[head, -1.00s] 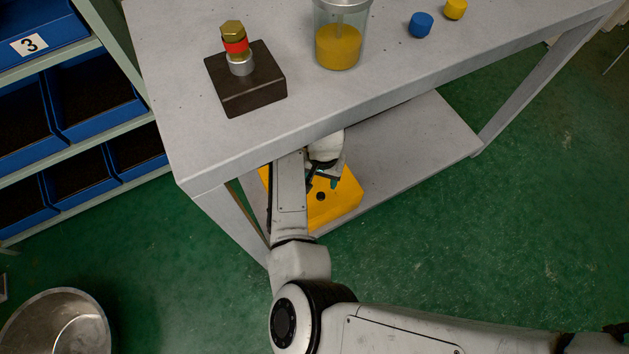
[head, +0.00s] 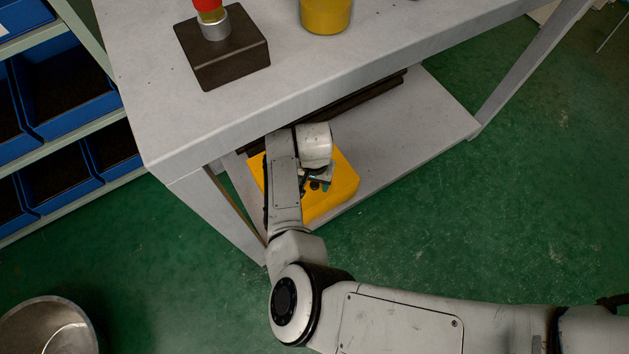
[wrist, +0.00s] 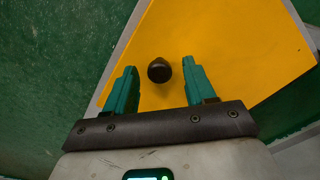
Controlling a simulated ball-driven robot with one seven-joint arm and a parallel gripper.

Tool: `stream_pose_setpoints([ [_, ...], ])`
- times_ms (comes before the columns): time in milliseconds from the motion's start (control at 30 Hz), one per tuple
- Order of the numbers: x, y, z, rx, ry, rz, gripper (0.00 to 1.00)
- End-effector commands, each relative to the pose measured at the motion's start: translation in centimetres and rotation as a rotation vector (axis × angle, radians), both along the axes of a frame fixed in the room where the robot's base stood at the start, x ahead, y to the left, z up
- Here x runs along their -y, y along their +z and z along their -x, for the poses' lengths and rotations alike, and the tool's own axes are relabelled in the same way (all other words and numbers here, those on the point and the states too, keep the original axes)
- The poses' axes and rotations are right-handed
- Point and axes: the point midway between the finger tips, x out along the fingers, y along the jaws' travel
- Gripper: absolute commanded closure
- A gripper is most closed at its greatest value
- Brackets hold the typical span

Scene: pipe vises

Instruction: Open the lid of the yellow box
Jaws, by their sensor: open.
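The yellow box (head: 342,187) sits on the lower shelf of the grey table, near its front left leg. Its lid is closed as far as I can see, and my arm hides part of it. In the wrist view the yellow lid (wrist: 225,45) fills the upper middle, with a round dark knob (wrist: 159,70) on it. My gripper (wrist: 158,82) is open, its two teal fingers on either side of the knob with gaps to both. I cannot tell how far the fingertips are above the lid. In the head view my gripper (head: 315,184) is over the box.
The grey tabletop (head: 150,110) overhangs the shelf (head: 430,115) above my gripper. A dark block with a red-banded fitting (head: 225,55) and a yellow-filled container (head: 326,14) stand on top. Blue bins (head: 60,90) are at left, a metal bowl (head: 50,325) at lower left.

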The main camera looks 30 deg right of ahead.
Motion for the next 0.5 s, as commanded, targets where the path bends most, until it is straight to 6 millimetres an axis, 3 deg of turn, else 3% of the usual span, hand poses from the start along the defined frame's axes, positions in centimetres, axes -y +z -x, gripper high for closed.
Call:
stream_pose_setpoints([
  [133,-0.01,0.04,-0.01,0.000,0.000,0.000,0.45],
  [500,-0.01,0.05,-0.01,0.000,0.000,0.000,0.81],
])
